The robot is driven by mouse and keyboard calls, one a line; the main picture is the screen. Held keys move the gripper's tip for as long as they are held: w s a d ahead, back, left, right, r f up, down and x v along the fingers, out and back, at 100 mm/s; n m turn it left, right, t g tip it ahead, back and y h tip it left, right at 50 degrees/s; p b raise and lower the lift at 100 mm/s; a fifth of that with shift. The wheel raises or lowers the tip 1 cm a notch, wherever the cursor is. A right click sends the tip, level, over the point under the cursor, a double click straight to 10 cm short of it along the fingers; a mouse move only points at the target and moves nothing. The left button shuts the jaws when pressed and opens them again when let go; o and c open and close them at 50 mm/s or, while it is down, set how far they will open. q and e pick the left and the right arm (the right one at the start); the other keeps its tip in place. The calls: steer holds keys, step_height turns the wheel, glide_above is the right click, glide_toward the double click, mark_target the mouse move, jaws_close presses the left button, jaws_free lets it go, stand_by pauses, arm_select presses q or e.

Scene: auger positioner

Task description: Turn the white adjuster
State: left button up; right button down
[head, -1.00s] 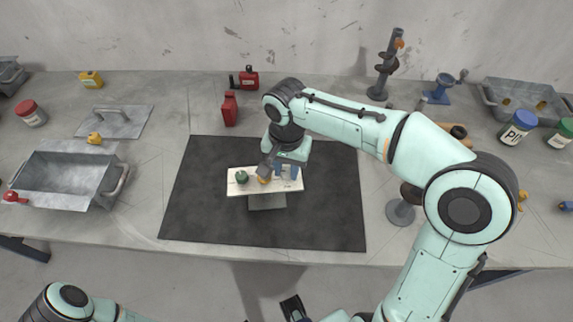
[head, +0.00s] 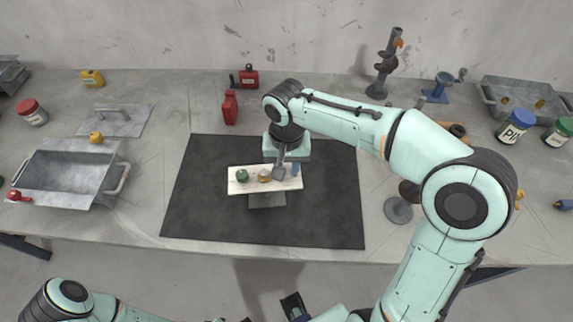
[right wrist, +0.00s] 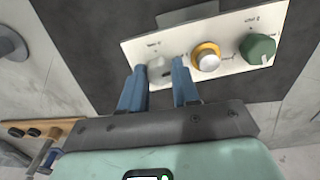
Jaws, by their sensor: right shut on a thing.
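A white panel (head: 238,187) on a grey stand carries a green knob (head: 242,175), a yellow-ringed knob with a pale cap (head: 264,176) and the white adjuster. In the right wrist view, the white adjuster (right wrist: 160,71) is a pale grey-white knob at the panel's left. My right gripper (right wrist: 158,75) has its blue fingers on either side of it, shut on it. In the head view, my right gripper (head: 288,170) hides the adjuster. A dark part at the bottom edge may belong to my left gripper (head: 294,306); its fingers do not show clearly.
The panel stands on a black mat (head: 205,215), with bare mat around it. A metal bin (head: 65,178) is at left and a red bottle (head: 230,107) behind. An auger stand (head: 384,65) and a blue-lidded jar (head: 515,127) are at right.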

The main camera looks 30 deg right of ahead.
steer(key=c, duration=0.8)
jaws_free()
arm_select(q)
steer(key=r+p, duration=0.1)
steer(key=w+r+p, duration=0.1)
steer(key=r, duration=0.1)
steer(key=shift+w+p, duration=0.2)
steer(key=shift+p, duration=0.15)
arm_select(e)
step_height(320, 180, up, 14)
steer(key=shift+f, duration=0.25)
steer(key=shift+f, duration=0.1)
